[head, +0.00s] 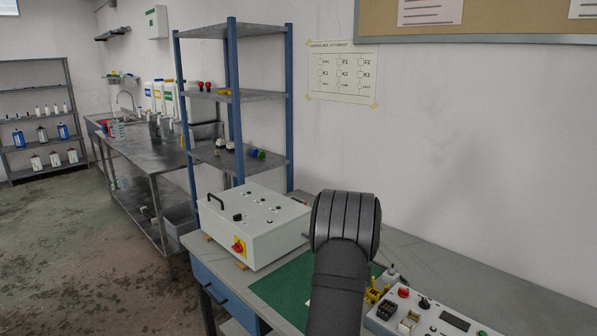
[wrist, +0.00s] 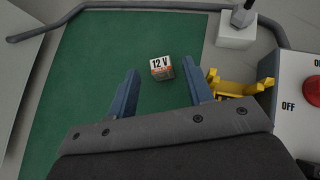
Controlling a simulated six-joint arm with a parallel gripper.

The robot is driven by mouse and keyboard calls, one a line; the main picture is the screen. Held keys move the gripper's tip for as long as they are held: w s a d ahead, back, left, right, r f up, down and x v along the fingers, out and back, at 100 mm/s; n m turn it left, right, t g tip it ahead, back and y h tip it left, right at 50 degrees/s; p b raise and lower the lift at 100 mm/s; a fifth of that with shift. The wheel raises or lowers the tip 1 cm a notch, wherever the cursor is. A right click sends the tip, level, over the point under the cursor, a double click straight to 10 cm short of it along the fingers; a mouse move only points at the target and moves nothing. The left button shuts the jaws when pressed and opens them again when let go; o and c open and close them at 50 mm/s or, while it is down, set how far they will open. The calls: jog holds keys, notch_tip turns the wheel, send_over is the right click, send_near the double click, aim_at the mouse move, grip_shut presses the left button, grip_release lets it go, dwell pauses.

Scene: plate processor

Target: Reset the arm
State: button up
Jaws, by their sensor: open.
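My gripper (wrist: 161,92) is open in the wrist view, its two blue fingers apart with nothing between their tips. A small block marked "12 V" (wrist: 161,68) lies on the green mat (wrist: 85,75), just beyond the fingertips. In the head view my arm stands over the workbench (head: 425,262) and hides part of the green mat (head: 285,290). My gripper itself does not show in the head view.
A yellow holder (wrist: 232,88) is close right of my fingers, next to a control box (wrist: 296,75) with a red button. A white block with a dark knob (wrist: 237,35) stands behind. A white control case (head: 255,225) sits at the bench's left. A blue-post shelf (head: 235,95) rises behind.

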jog(key=x, duration=0.5)
jog(key=shift+w+d+f, duration=0.1)
jog(key=shift+w+f, duration=0.15)
jog(key=shift+f, duration=0.05)
jog(key=shift+r, duration=1.95)
jog(key=s+d+r, duration=0.8)
jog(key=s, duration=0.1)
jog(key=s+d+r+m+g+h, duration=0.1)
jog(key=s+d+r+m, duration=0.1)
jog(key=s, duration=0.7)
jog(key=s+d+r+m+g+h, duration=0.1)
jog(key=s+r+m+h, duration=0.1)
jog(key=s, duration=0.7)
jog(key=shift+s+d+r, duration=0.25)
jog(key=shift+d+r, duration=0.15)
